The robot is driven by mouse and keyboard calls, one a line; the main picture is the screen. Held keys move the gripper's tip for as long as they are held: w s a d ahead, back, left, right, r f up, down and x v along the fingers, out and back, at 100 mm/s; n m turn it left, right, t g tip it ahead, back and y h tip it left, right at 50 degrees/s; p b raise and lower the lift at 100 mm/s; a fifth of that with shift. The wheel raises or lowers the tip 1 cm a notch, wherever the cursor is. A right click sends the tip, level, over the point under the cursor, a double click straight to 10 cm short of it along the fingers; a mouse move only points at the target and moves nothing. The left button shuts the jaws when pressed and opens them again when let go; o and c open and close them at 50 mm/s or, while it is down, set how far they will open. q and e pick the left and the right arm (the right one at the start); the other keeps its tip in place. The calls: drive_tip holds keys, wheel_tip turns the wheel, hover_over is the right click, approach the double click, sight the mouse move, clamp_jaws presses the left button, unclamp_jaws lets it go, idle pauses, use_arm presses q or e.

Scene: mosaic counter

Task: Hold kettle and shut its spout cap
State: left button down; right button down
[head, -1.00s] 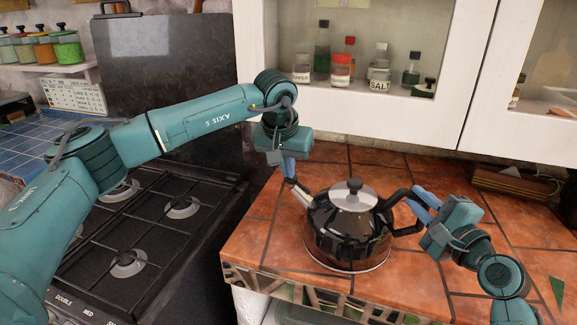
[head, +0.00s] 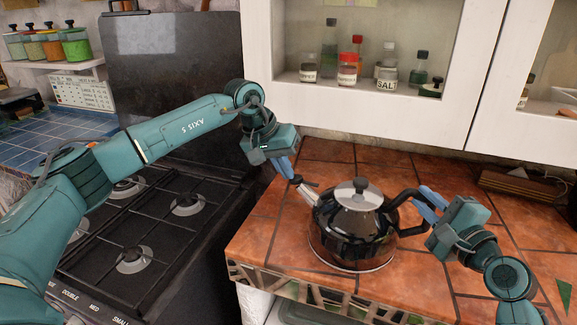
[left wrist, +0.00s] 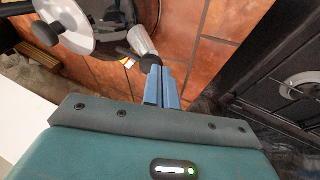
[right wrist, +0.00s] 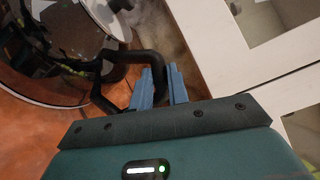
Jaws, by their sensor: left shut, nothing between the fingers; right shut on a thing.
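The dark glossy kettle (head: 345,240), with a steel top and black lid knob, stands near the counter's front edge. Its steel spout (head: 308,191) points up and left; it also shows in the left wrist view (left wrist: 141,42). The small black spout cap (left wrist: 150,62) is at the spout's end, partly hidden by my left fingers; I cannot tell whether it is fully shut. My left gripper (head: 292,178) is shut and empty, its tips at the cap. My right gripper (head: 424,205) is shut on the kettle's black handle (head: 405,199), also seen in the right wrist view (right wrist: 128,58).
The tiled counter (head: 275,235) is clear around the kettle, with its front edge close by. A black stove (head: 165,235) is at the left. White cabinets (head: 370,115) holding bottles stand behind. A wooden box (head: 520,186) lies at the back right.

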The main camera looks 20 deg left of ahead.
use_arm(q)
drive_tip(key=shift+a+f, duration=0.45)
drive_tip(key=shift+f, duration=0.2)
drive_tip(key=shift+d, duration=0.15)
drive_tip(key=shift+d+r, duration=0.25)
drive_tip(key=shift+d, duration=0.45)
drive_tip(key=s+a+r, duration=0.3)
drive_tip(key=a+r, duration=0.4)
drive_tip(key=a, duration=0.4)
drive_tip(key=shift+a+r, duration=0.15)
drive_tip(key=shift+a, duration=0.2)
